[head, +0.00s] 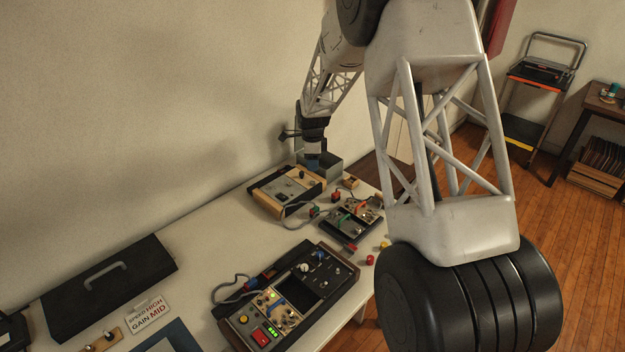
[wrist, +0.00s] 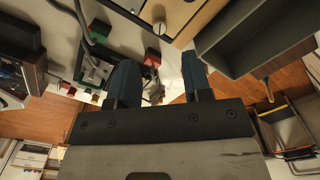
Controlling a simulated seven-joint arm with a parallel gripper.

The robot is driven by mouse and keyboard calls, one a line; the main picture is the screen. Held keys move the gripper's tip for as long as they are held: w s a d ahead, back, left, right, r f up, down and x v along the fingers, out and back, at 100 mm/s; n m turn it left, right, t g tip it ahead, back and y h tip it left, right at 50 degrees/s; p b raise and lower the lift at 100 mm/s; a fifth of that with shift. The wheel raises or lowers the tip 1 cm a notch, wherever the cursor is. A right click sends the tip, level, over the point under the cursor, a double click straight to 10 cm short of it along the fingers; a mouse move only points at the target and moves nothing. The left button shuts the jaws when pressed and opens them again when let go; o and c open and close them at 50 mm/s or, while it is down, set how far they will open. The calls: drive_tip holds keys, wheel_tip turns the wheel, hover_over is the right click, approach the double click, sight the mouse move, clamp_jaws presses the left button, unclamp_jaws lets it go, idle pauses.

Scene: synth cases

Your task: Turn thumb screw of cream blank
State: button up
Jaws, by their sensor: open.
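My gripper (wrist: 160,78) is open in the wrist view, with two dark blue fingers apart and nothing held. In the head view my gripper (head: 313,158) hangs above the far end of the table, near a cream-and-wood case (head: 268,204). A pale round screw head (wrist: 160,27) shows on a tan piece beyond the fingertips in the wrist view, apart from both fingers. I cannot tell for certain which panel is the cream blank, or whether this screw belongs to it. The screw is too small to pick out in the head view.
A grey open bin (wrist: 262,38) stands close to the right finger. A small synth (head: 349,222) with patch cables and a large dark synth (head: 328,294) lie nearer on the table. A black case (head: 110,280) is at left.

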sight(312, 181)
drive_tip(key=shift+f, duration=0.15)
drive_tip(key=shift+f, duration=3.75)
clamp_jaws()
